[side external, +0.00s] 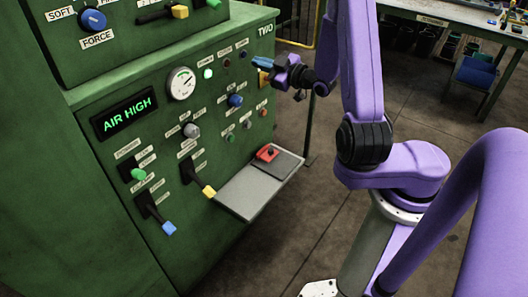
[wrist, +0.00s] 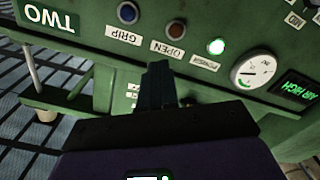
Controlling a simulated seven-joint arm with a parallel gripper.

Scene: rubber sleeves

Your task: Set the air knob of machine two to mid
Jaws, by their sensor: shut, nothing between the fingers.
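Machine two is a green cabinet marked TWO (side external: 266,29); the mark shows upside down in the wrist view (wrist: 47,15). Its display (side external: 124,112) reads AIR HIGH in green. A grey knob (side external: 191,130) and a blue knob (side external: 235,100) sit on the sloping front below the gauge. Their labels are too small to read, so I cannot tell which is the air knob. My gripper (side external: 259,62) is shut and empty beside the panel's upper right corner. In the wrist view its blue fingers (wrist: 157,85) are together below the OPEN label, apart from any knob.
A round gauge (side external: 181,83) and a lit green lamp (side external: 208,73) are on the panel. Levers with green (side external: 139,174), yellow (side external: 208,190) and blue (side external: 168,228) ends stick out. A grey shelf (side external: 247,192) with a red button box (side external: 267,153) juts out below.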

